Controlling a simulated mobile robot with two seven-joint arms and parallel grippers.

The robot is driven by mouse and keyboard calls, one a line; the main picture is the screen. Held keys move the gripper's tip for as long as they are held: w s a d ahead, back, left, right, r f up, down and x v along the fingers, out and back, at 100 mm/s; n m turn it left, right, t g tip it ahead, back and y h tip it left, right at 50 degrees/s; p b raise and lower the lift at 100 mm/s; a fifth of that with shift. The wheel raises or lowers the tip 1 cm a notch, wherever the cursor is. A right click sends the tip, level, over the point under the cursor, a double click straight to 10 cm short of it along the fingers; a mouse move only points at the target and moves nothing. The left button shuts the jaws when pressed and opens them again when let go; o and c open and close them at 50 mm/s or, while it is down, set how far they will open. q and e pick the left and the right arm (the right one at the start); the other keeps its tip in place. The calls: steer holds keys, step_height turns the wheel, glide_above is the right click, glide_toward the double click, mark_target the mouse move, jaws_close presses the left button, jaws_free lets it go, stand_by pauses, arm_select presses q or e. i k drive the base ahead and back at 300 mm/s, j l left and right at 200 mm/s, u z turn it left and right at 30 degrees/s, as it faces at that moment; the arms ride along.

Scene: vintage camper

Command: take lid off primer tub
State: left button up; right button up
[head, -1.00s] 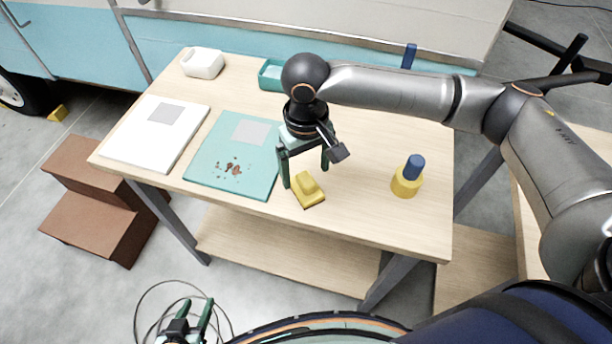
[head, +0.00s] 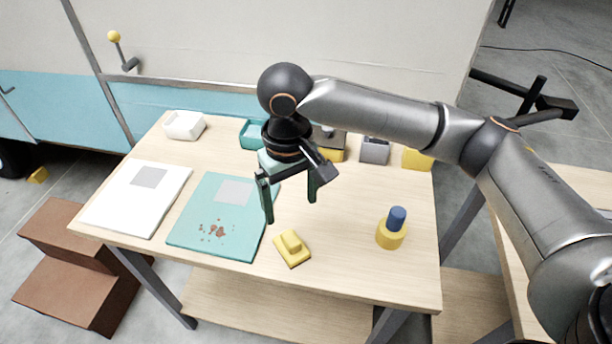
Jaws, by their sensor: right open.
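My right gripper (head: 290,208) is open and empty above the table, with its fingers pointing down. It is behind the yellow block, to the right of the teal panel. No tub is clearly recognisable as the primer tub. A white container (head: 185,125) stands at the back left of the table. At the back right, past the arm, are a grey box (head: 374,150), a yellow box (head: 416,159) and a partly hidden yellow-and-grey item (head: 331,152). My left gripper is out of view.
A yellow block (head: 292,249) lies near the table's front edge. A yellow cylinder with a blue top (head: 391,232) stands at right. The teal panel (head: 205,240) and white panel (head: 115,213) lie at left. A teal tray (head: 249,134) is partly hidden behind my arm.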

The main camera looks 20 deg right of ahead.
mark_target(324, 136)
steer(key=z, duration=0.85)
